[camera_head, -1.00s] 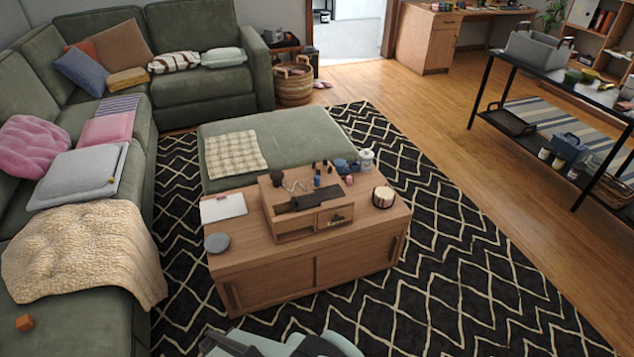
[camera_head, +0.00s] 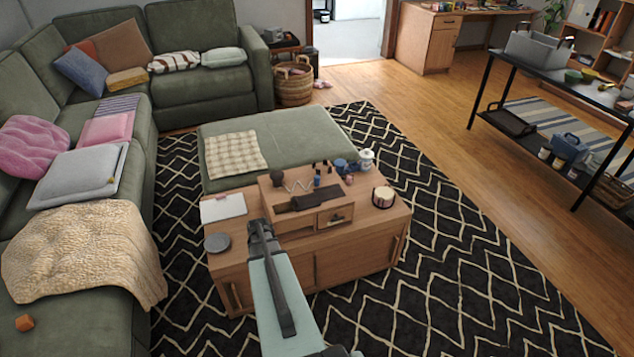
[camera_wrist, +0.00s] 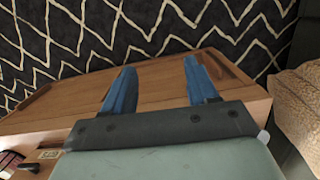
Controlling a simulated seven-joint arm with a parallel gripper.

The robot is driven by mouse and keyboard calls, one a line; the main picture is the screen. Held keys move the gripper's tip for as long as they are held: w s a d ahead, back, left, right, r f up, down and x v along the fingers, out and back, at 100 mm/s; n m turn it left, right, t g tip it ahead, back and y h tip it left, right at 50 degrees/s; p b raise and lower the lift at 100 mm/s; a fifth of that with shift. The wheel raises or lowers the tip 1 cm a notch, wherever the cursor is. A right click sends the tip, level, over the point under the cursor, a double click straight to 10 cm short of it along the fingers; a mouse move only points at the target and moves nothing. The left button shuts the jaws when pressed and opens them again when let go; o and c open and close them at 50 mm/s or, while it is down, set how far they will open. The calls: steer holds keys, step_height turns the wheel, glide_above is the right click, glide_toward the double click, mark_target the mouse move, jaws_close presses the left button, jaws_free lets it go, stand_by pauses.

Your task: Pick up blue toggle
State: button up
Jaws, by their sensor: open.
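A small blue item (camera_head: 317,181) stands on the raised wooden organizer on the coffee table; it may be the blue toggle, but it is too small to tell. My gripper (camera_head: 262,228) is over the front left part of the table, left of the organizer and apart from the blue item. In the wrist view, its two blue fingers (camera_wrist: 160,68) are spread with nothing between them, above the wooden table. The toggle is not clearly visible in the wrist view.
The coffee table (camera_head: 240,262) also holds a white clipboard (camera_head: 222,207), a grey disc (camera_head: 217,243), a round tub (camera_head: 383,197), a blue mug (camera_head: 341,165) and a white pot (camera_head: 366,159). The wooden organizer (camera_head: 330,220) stands beside my arm. A green sofa (camera_head: 75,325) is at left.

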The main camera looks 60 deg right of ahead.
steer(key=d+r+m+t+h, duration=0.1)
steer(key=d+r, duration=0.3)
steer(key=d, duration=0.6)
steer(key=d+r+m, duration=0.1)
steer(key=d+r, duration=0.3)
steer(key=d, duration=0.6)
step_height(320, 180, up, 13)
steer(key=n, duration=0.2)
glide_above(317, 177)
steer(key=f, duration=0.8)
steer(key=shift+s+d, duration=0.25)
steer(key=shift+w+a+f, duration=0.1)
steer(key=shift+w+f, duration=0.05)
steer(key=shift+f, duration=1.2)
steer(key=shift+w+a+f, duration=0.1)
steer(key=shift+f, duration=1.2)
steer(key=shift+c, duration=0.4)
